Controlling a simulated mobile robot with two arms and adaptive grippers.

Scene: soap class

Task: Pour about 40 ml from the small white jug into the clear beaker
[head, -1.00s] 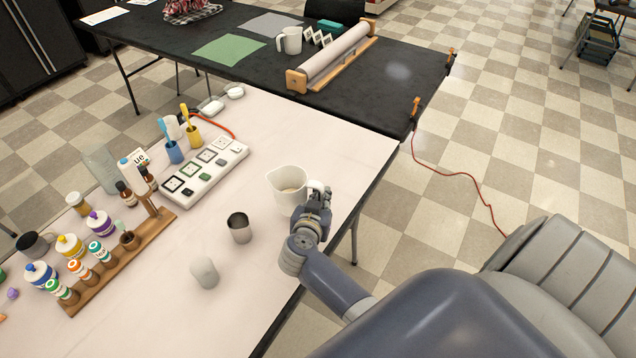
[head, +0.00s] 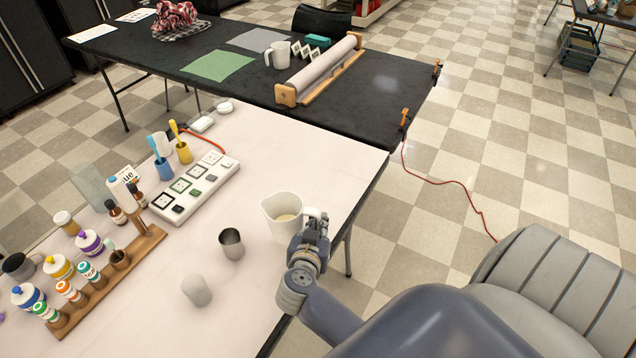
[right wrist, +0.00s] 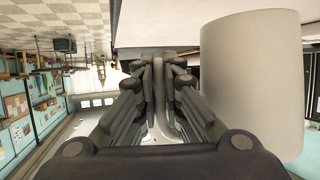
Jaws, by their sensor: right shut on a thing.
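The small white jug (head: 276,219) is near the table's right edge in the head view, roughly upright, with pale liquid inside. My right gripper (head: 314,228) is shut on its handle, at the jug's right side. In the right wrist view the jug's smooth wall (right wrist: 252,80) fills the right, and the fingers (right wrist: 165,85) close around the handle. I cannot tell whether the jug's base touches the table. A see-through vessel (head: 90,186) stands at the far left; I cannot tell whether it is the clear beaker. My left gripper is not in view.
A metal cup (head: 231,245) and a frosted whitish cylinder (head: 197,291) stand left of the jug. A white socket strip (head: 195,187) lies behind. A wooden rack (head: 110,280) with bottles is at the left. Bare tabletop (head: 150,320) shows at the front.

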